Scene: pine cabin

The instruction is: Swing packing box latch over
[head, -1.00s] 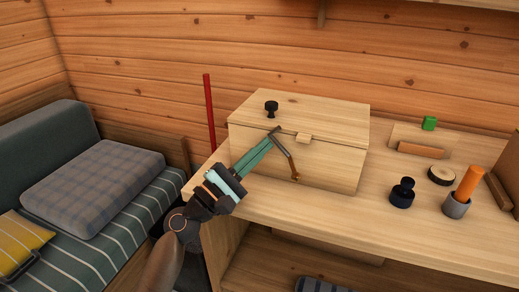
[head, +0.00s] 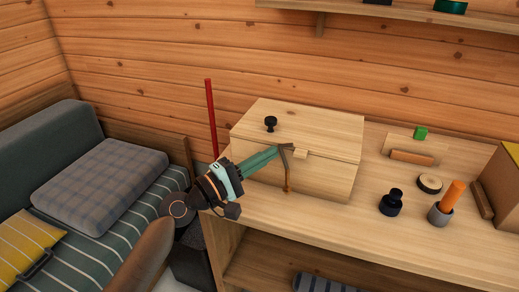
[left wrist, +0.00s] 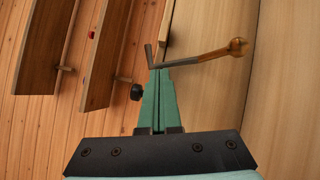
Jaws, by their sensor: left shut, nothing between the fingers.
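The packing box (head: 325,178) is pale wood and stands on the workbench with its lid (head: 310,125) down. Its latch (head: 288,172) is a thin brown bar on the front, nearly upright, with a bent grey top end. The top end is just left of a small wooden block (head: 300,154) at the lid edge. My left gripper (head: 282,150) comes from the left, its green fingers shut and empty, the tips at the latch's top end. In the left wrist view the latch (left wrist: 208,56) crosses just beyond the fingertips (left wrist: 158,70); touch is hard to tell. My right gripper is out of view.
A black knob (head: 270,123) stands on the lid near my left fingers. A red rod (head: 211,120) stands behind the box's left side.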

